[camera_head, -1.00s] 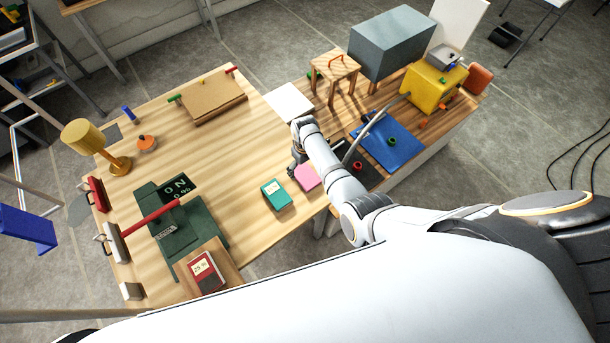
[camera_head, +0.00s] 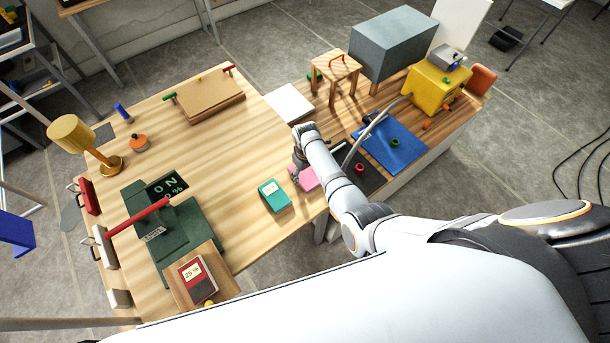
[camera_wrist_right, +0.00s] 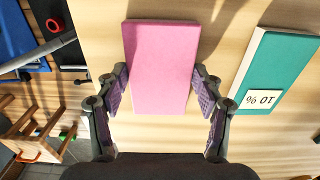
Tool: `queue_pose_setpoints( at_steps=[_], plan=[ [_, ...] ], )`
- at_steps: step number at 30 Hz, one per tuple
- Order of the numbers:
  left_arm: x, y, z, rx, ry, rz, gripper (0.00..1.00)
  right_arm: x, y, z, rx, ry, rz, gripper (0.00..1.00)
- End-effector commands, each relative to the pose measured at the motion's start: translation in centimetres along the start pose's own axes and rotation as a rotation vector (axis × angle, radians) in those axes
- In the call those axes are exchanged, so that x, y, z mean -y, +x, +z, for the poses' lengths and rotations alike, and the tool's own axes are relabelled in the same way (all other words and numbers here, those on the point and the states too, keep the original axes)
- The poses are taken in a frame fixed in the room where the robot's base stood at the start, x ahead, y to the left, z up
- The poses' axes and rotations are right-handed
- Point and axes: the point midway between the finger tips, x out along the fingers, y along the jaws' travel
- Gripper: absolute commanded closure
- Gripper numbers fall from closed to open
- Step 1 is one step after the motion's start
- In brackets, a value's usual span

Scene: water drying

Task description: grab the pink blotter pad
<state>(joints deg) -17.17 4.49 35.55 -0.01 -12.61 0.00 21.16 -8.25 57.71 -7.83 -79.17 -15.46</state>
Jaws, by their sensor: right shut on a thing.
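The pink blotter pad (camera_head: 309,179) lies near the front right of the wooden worktable, partly hidden by my arm in the head view. In the right wrist view the pad (camera_wrist_right: 161,65) is a flat pink block. My right gripper (camera_wrist_right: 160,88) is shut on its near part, one finger along each long side. In the head view the right gripper (camera_head: 299,170) is at the pad's left end, small and partly hidden. Whether the pad touches the table is hard to tell. My left gripper is not in view.
A teal block with a percent label (camera_wrist_right: 272,75) lies to the right of the pad in the wrist view. A black mat (camera_head: 372,178) and a blue mat (camera_head: 400,150) lie to the right in the head view.

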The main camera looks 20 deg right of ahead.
Motion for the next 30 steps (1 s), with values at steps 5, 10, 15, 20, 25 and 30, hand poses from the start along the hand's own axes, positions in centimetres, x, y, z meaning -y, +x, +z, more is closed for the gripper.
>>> queue_pose_setpoints(
  at_steps=[5,10,15,20,25,30],
  plan=[
    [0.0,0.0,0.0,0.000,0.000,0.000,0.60,0.0,0.0,0.0,0.000,0.000,0.000,0.64],
    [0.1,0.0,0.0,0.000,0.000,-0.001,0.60,0.0,-0.2,0.0,0.000,0.000,0.000,0.64],
    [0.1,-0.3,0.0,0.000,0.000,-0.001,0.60,0.0,-2.4,-0.1,-0.005,0.000,0.001,0.64],
    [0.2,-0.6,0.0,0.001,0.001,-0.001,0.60,0.0,-5.6,2.2,-0.003,0.002,0.001,0.64],
    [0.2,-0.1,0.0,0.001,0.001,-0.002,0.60,0.1,-9.1,5.8,0.001,0.001,-0.001,0.64],
    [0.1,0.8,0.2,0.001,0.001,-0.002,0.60,0.0,-10.8,10.1,0.002,0.000,0.000,0.64]
  ],
)
